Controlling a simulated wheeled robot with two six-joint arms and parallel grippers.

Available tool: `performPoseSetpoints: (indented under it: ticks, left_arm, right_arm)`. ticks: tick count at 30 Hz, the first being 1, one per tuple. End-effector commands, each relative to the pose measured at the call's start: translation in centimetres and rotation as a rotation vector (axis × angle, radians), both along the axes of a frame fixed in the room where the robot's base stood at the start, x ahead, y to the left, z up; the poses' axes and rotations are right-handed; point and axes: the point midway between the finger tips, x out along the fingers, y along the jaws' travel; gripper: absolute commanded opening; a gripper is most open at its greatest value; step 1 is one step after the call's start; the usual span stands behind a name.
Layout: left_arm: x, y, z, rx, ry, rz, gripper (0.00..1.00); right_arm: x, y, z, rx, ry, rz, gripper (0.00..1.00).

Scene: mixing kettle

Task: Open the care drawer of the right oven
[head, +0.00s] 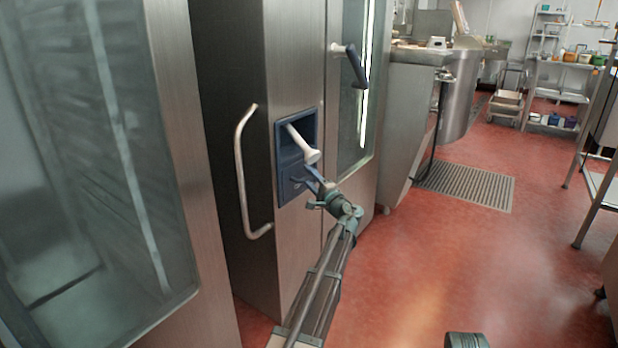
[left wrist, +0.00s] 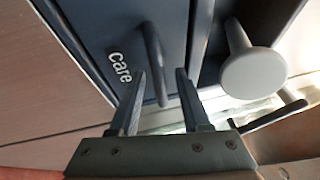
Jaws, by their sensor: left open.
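The care drawer is the dark blue lower part (head: 291,187) of a blue panel on the right oven's steel front (head: 296,95). In the left wrist view the drawer front (left wrist: 105,25) bears the white word "care" and a slim dark handle (left wrist: 155,55). The drawer looks flush with its panel. My left gripper (head: 318,188) is at the drawer. In the left wrist view its two fingers (left wrist: 160,74) are open, one on each side of the handle, with gaps visible. My right gripper's fingers do not show.
A pale round-ended knob (head: 303,146) sticks out from the recess just above the drawer. A long steel door handle (head: 241,170) is to the left and a dark lever (head: 354,65) is at upper right. The red floor (head: 450,250) at right is clear.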

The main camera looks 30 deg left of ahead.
Motion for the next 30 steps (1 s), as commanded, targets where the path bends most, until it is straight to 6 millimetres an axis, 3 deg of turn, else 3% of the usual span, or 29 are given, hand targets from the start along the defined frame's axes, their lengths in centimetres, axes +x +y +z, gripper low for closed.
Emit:
performPoseSetpoints:
  ticks: [3, 11, 30]
  left_arm:
    - [-0.02, -0.01, -0.01, 0.000, 0.000, 0.000, 0.45]
    - [-0.03, -0.03, -0.02, 0.000, 0.000, 0.000, 0.00]
    - [-0.03, -0.04, -0.03, -0.001, -0.001, 0.001, 0.00]
  right_arm:
    - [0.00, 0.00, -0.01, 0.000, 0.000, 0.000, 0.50]
    - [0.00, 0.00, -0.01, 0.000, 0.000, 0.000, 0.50]
    - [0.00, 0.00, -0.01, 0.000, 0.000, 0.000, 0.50]
